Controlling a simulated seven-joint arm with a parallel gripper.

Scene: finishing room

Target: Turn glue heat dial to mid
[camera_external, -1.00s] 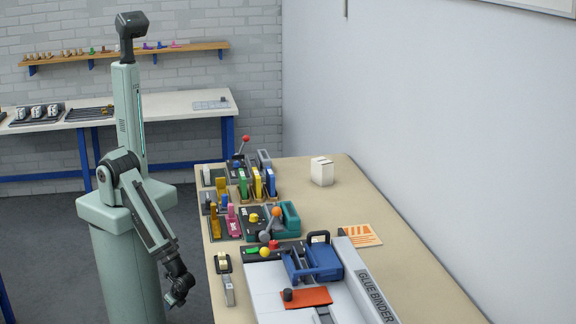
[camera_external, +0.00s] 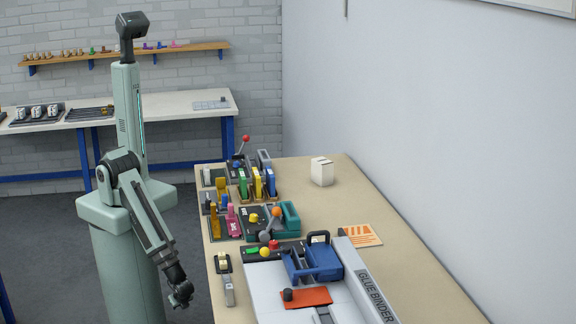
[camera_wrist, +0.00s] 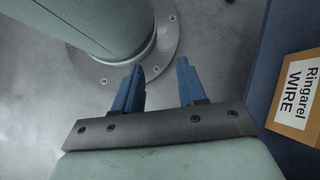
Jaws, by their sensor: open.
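The glue binder (camera_external: 375,296) is a white and grey machine at the near end of the tan table, with a blue clamp unit (camera_external: 322,258) and an orange-red plate (camera_external: 306,297) on it. A dark round knob (camera_external: 288,295) sits by the plate's left end; I cannot tell whether it is the heat dial, and no dial markings are readable. My gripper (camera_external: 181,296) hangs beside the table's left edge, apart from the binder. In the wrist view its two blue fingers (camera_wrist: 158,85) are spread with nothing between them, pointing at the floor and my base.
A box labelled Ringarel WIRE (camera_wrist: 298,98) shows at the right in the wrist view. A tape dispenser (camera_external: 223,262) and a small grey item (camera_external: 228,290) lie along the table's left edge. Levers and coloured tools crowd behind the binder. A white box (camera_external: 321,171) stands farther back.

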